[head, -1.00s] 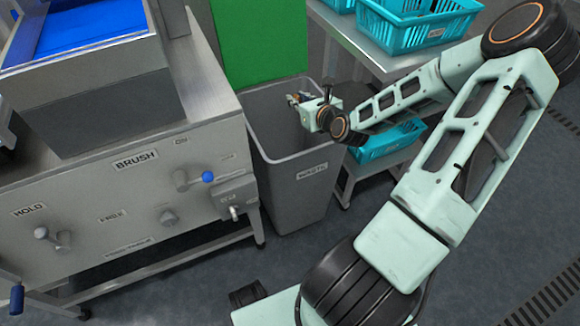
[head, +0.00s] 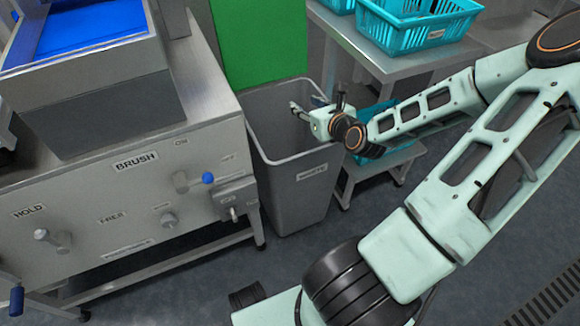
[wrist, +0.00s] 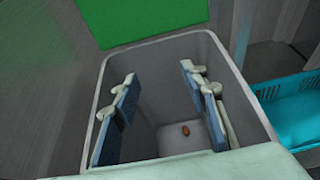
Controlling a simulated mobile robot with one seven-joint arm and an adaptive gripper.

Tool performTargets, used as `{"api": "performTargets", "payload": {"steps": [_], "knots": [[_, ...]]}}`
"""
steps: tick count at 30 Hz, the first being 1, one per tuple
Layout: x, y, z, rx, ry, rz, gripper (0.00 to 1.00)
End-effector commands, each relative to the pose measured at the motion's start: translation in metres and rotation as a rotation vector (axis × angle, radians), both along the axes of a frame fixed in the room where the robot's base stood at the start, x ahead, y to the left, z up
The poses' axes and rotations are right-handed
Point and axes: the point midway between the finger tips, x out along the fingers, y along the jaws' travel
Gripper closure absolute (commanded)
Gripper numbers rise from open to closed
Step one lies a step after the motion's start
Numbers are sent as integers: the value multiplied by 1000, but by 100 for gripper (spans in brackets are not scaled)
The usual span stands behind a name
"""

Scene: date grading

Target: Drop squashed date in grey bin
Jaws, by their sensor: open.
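The grey bin (head: 290,185) stands on the floor between the steel machine and the rack. Its label is hard to read in the head view. In the wrist view I look down into the grey bin (wrist: 88,137). A small brown date (wrist: 185,130) lies on its floor, apart from my fingers. My gripper (head: 296,106) is over the bin's mouth. In the wrist view my gripper (wrist: 160,105) has its blue-padded fingers wide apart with nothing between them. The date is hidden by the bin's wall in the head view.
The steel machine (head: 130,200) with knobs and a blue belt (head: 85,28) stands close at the left. A steel rack (head: 375,62) at the right holds teal crates (head: 410,35). A lower teal crate (wrist: 290,115) is beside the bin. A green panel (head: 258,45) is behind.

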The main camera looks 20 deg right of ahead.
Motion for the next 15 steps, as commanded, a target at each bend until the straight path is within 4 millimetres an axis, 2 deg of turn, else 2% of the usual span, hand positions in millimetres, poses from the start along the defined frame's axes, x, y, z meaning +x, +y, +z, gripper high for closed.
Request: {"api": "performTargets", "payload": {"steps": [6, 15], "knots": [[-31, -2, 12, 0, 1, -3, 60], [-55, -2, 23, 1, 1, -1, 60]]}}
